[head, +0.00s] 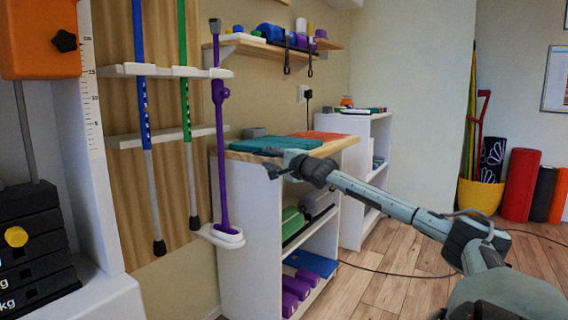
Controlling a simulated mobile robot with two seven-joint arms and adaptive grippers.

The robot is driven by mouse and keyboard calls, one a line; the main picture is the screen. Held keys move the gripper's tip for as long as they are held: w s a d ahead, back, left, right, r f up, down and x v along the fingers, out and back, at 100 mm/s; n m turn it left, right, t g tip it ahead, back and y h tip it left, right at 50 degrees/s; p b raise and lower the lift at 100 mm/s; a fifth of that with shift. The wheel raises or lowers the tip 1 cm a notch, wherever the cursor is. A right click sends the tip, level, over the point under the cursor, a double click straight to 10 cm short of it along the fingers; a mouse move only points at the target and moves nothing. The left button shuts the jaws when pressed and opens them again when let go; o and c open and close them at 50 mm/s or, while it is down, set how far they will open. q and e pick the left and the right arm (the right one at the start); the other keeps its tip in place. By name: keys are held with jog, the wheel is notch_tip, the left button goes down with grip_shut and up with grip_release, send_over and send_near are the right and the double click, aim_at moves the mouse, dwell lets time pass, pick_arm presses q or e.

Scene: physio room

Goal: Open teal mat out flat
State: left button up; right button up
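A teal mat (272,143) lies as a flat, folded-looking slab on the wooden top of a white shelf unit. How its layers are folded cannot be made out at this size. My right gripper (272,162) is at the near edge of the shelf top, just in front of and below the mat in the picture. Its two dark fingertips look spread apart with nothing between them. Whether it touches the mat cannot be told. My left gripper is not in view.
The shelf unit's wooden top (240,155) also bears a red-orange mat (322,136) and a small grey block (255,132). A purple pole (221,150) stands close on the left. A wall shelf (262,47) hangs above. Wooden floor (395,285) is open at the right.

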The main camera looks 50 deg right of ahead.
jog(key=v, duration=0.7)
jog(key=shift+s, duration=0.15)
